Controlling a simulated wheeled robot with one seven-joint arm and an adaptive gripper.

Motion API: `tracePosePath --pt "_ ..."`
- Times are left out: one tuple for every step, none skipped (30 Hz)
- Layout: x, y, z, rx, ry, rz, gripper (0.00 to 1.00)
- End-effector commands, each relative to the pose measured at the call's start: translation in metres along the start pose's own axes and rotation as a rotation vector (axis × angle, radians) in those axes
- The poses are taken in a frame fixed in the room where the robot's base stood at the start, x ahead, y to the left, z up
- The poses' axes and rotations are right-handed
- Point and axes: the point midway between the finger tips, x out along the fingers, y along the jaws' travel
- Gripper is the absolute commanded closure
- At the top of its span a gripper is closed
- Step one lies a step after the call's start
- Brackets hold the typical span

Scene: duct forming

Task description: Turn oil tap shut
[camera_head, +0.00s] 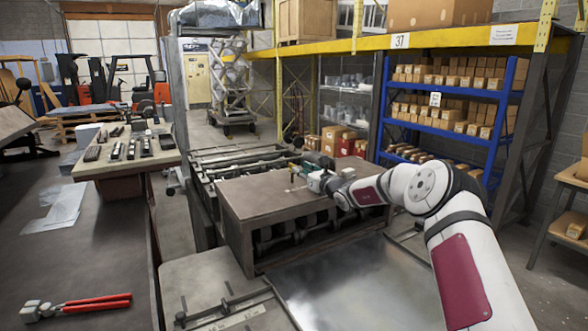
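My gripper (308,177) is at the end of my white and dark-red arm, which reaches in from the right. It is over the far right part of the brown top of a machine (262,195). The gripper is small and partly turned away, so I cannot tell whether its fingers are open or shut. A small upright fitting (291,180) stands on the machine top just left of the fingertips. It may be the oil tap, but its handle is too small to make out. I cannot tell whether the gripper touches it.
A shiny metal sheet (350,287) lies in front of the machine. Red-handled pliers (85,304) lie on the left bench (105,230). A tool table (125,165) stands behind it. Blue shelves (455,130) with boxes stand at back right. The machine top's left part is clear.

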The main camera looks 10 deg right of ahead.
Motion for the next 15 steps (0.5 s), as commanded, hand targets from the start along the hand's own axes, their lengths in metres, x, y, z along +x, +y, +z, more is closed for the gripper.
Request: tracePosePath --pt "0.013 0.0 -0.003 -0.001 -0.001 0.001 0.71" --pt "0.018 0.0 -0.003 -0.001 -0.001 0.001 0.71" --pt "0.025 0.0 -0.003 -0.001 -0.002 0.001 0.71" --pt "0.03 0.0 -0.003 -0.001 -0.001 0.001 0.71" --pt "0.034 0.0 -0.002 0.0 -0.001 0.0 0.71" --pt "0.039 0.0 -0.002 -0.002 -0.001 0.001 0.71" --pt "0.042 0.0 -0.002 -0.002 -0.001 0.001 0.71" --pt "0.045 0.0 -0.002 0.0 -0.001 0.001 0.71" --pt "0.048 0.0 -0.002 -0.001 0.0 0.001 0.71" --pt "0.05 0.0 -0.002 -0.002 0.0 0.001 0.71" --pt "0.052 0.0 -0.001 -0.001 0.0 0.001 0.71" --pt "0.054 0.0 -0.001 0.0 0.0 0.001 0.71" --pt "0.054 0.0 -0.001 0.0 0.0 0.001 0.71" --pt "0.055 0.0 -0.001 0.0 0.0 0.001 0.71" --pt "0.055 0.0 -0.001 0.0 0.0 0.0 0.71"
